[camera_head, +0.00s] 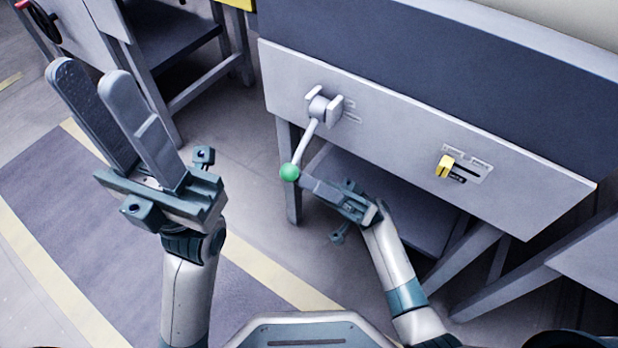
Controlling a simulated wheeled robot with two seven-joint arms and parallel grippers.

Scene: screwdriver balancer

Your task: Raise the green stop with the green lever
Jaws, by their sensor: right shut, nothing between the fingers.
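The green lever (303,146) is a grey rod with a green ball (289,172) at its end. It hangs down and slightly left from a grey hub (321,106) on the front panel of the workbench. My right gripper (306,184) is shut and empty, with its fingertips just right of and below the green ball. I cannot tell whether they touch it. My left gripper (88,78) is open and empty, raised at the left, well away from the lever. I cannot make out a green stop in this view.
A yellow switch (444,167) sits on the same panel (540,197) to the right. The bench legs and a lower shelf lie behind my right arm. Another grey table (170,48) stands at the upper left. The floor between is clear.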

